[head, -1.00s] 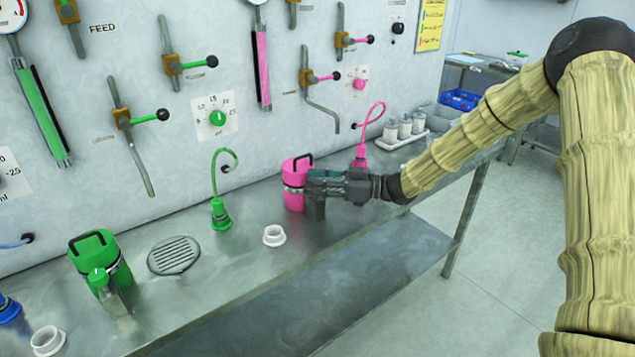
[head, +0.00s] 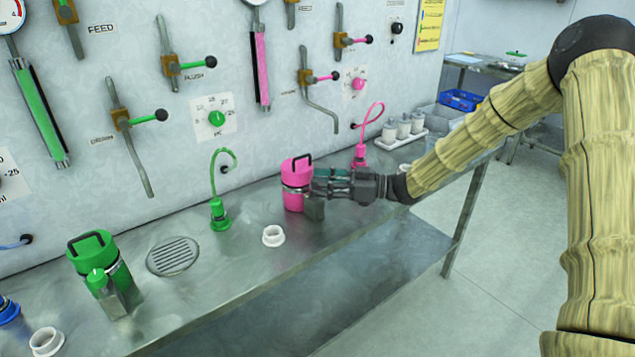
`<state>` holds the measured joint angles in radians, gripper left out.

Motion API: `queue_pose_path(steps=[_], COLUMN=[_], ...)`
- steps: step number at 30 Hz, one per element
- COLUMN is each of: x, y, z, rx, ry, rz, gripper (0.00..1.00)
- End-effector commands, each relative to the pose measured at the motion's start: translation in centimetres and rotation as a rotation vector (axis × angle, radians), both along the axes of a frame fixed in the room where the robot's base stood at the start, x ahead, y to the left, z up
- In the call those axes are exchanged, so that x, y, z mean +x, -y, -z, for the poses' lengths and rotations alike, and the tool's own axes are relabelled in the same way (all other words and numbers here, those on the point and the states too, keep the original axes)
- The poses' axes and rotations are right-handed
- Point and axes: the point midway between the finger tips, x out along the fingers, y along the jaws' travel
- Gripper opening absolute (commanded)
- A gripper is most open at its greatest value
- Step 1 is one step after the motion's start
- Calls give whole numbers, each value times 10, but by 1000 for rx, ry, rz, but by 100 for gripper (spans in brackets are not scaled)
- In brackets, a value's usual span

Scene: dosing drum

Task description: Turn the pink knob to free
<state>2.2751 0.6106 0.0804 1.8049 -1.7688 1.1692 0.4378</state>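A round pink knob (head: 358,84) sits on a white dial plate on the wall panel, right of the middle; its markings are too small to read. A pink canister (head: 296,172) with a dark top handle stands upright on the steel bench. My gripper (head: 313,186) is level at the canister's right front side, its fingers pointing left, well below and apart from the wall knob. The fingers overlap the canister's side, so contact and any fitting there are hidden. Whether the fingers are open or shut is unclear.
A pink hose (head: 361,152) rises behind my wrist. A white tray (head: 408,138) with white jars is farther right. A white collar (head: 273,235), green hose and green canister (head: 92,255) stand to the left. Pink-handled valve levers (head: 329,77) stick out from the wall.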

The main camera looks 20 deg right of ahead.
Motion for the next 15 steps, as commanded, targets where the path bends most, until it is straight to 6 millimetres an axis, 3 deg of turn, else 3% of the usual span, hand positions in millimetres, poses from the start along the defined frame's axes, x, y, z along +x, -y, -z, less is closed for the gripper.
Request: queue_pose_path(steps=[15], x=[-35], y=[81], z=[0], rx=[1], ry=[1], rz=[3], gripper=[39])
